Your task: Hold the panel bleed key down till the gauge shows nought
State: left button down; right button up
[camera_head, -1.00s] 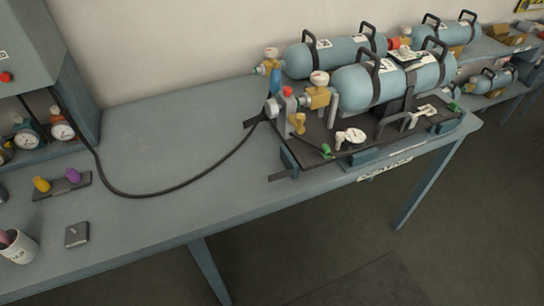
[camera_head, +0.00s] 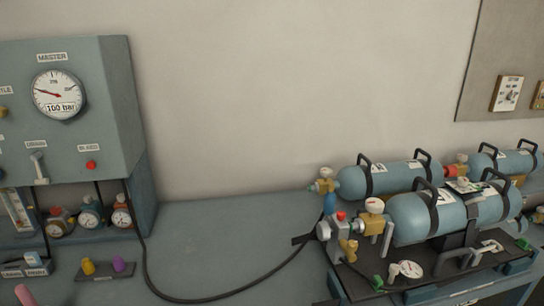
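The panel (camera_head: 118,110) stands at the left, a grey-green cabinet. Its round gauge (camera_head: 58,94) is marked MASTER, with a "100 bar" label on the lower face. The red needle points to the left side of the dial; the small figures are too fine to read surely. The bleed key (camera_head: 91,165) is a small red button under a BLEED label, low on the panel's right side. Nothing touches it. A lever (camera_head: 39,168) sits to its left. Neither of my grippers shows in the view.
A black hose (camera_head: 148,268) runs from the panel across the bench (camera_head: 215,235) to a breathing set (camera_head: 440,215) at the right. A rack with yellow and purple pieces (camera_head: 105,268) stands before the panel. The bench middle is clear except for the hose.

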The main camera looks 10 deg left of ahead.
aim_at(91, 164)
jog(key=u, duration=1.85)
